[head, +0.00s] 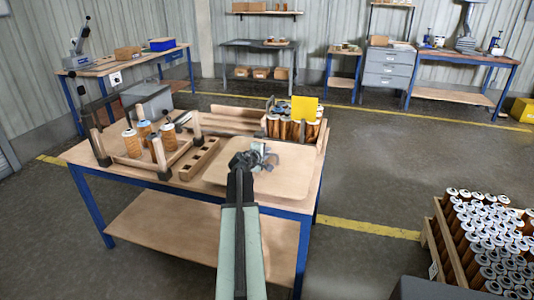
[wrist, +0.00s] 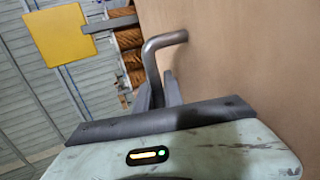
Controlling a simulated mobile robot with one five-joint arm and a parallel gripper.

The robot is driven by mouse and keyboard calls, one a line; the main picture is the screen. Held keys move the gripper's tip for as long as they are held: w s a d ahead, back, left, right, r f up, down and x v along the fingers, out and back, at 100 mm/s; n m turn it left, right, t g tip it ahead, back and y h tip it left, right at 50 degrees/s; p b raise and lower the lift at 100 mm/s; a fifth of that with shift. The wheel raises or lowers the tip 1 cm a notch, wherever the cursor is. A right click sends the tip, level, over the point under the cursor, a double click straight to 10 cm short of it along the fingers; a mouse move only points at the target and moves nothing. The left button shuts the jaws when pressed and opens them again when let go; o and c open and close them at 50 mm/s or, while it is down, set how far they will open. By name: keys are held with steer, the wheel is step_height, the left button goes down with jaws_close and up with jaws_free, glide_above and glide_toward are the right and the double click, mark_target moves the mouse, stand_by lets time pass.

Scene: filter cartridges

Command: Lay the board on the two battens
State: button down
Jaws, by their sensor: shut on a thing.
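The board (head: 287,185) is a pale wooden panel with rounded corners, at the right front of the workbench. In the wrist view the board (wrist: 240,60) fills the right side, with a grey bent handle (wrist: 163,42) standing from it. My gripper (head: 254,161) is over the board and shut on the handle; its fingers also show in the wrist view (wrist: 158,90). I cannot tell whether the board touches the bench. Two long wooden strips (head: 228,113), which look like the battens, lie behind it, partly hidden by other things.
A wooden rack (head: 182,150) with several cartridges and upright posts stands at left. A slotted wooden block (head: 199,158) lies close to the board's left edge. Several cartridges (head: 285,129) and a yellow card (head: 305,108) stand behind. A crate of cartridges (head: 437,240) is on the right.

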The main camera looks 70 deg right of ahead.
steer(key=shift+f+b, duration=1)
steer(key=shift+f, duration=0.1)
steer(key=c, duration=1.4)
jaws_free()
steer(key=shift+r, duration=0.15)
steer(key=shift+o, duration=0.2)
steer(key=shift+a, duration=0.1)
steer(key=p+v, duration=0.3)
steer(key=v, duration=0.4)
steer(key=shift+a+r, duration=0.15)
steer(key=shift+a, duration=0.2)
